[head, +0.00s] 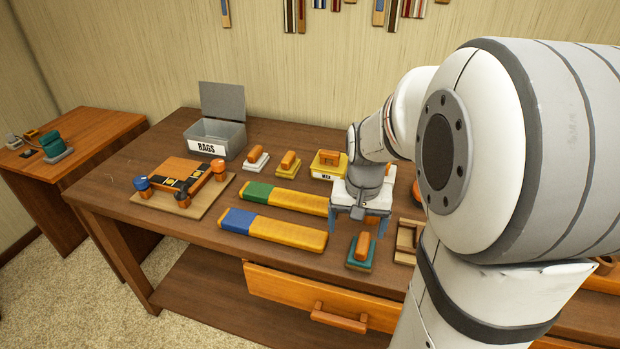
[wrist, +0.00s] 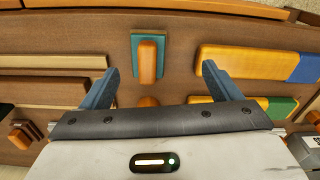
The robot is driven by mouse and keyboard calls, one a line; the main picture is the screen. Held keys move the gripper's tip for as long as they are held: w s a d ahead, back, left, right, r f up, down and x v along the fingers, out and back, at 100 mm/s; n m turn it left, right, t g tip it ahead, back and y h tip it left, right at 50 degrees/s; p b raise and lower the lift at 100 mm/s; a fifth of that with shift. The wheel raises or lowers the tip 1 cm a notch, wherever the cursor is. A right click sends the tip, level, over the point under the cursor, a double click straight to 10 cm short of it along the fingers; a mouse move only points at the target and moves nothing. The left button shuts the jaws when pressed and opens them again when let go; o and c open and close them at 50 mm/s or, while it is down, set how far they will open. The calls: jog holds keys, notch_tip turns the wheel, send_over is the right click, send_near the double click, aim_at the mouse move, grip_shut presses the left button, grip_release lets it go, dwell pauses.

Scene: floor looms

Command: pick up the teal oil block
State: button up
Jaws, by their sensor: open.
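The teal oil block (head: 352,263) lies near the front edge of the workbench, above the drawer. In the wrist view the teal oil block (wrist: 136,45) is ahead of the jaws, between the lines of the two fingers and a little left of the middle. My gripper (head: 359,224) is above the bench, behind the block in the head view. Its two blue-grey fingers are spread wide and empty, as the wrist view of my gripper (wrist: 160,72) shows.
Long yellow bars with a blue end (head: 240,218) and a green end (head: 258,192) lie left of the block. A wooden frame (head: 404,256) lies to its right. Other handled blocks (head: 289,165), a RAGS bin (head: 232,138) and an orange device (head: 185,173) stand farther back and left.

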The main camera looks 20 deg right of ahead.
aim_at(364, 240)
jog(key=shift+m+g, duration=0.3)
jog(key=shift+m, duration=0.5)
jog(key=w+d+f, duration=0.1)
jog(key=f, duration=0.1)
jog(key=w+d+f, duration=0.1)
jog(key=d, duration=0.1)
jog(key=shift+d+f+b, duration=0.15)
jog(key=shift+f+b, duration=0.15)
jog(key=shift+f, duration=0.05)
notch_tip(364, 240, down, 8)
jog(key=shift+w+d+r+b, duration=0.1)
jog(key=shift+r+b, duration=0.1)
jog(key=shift+b, duration=0.1)
jog(key=shift+c, duration=0.3)
jog(key=c, duration=1)
notch_tip(364, 240, up, 10)
jog(key=shift+r+p, duration=0.1)
jog(key=shift+p, duration=0.4)
jog(key=shift+c, duration=0.2)
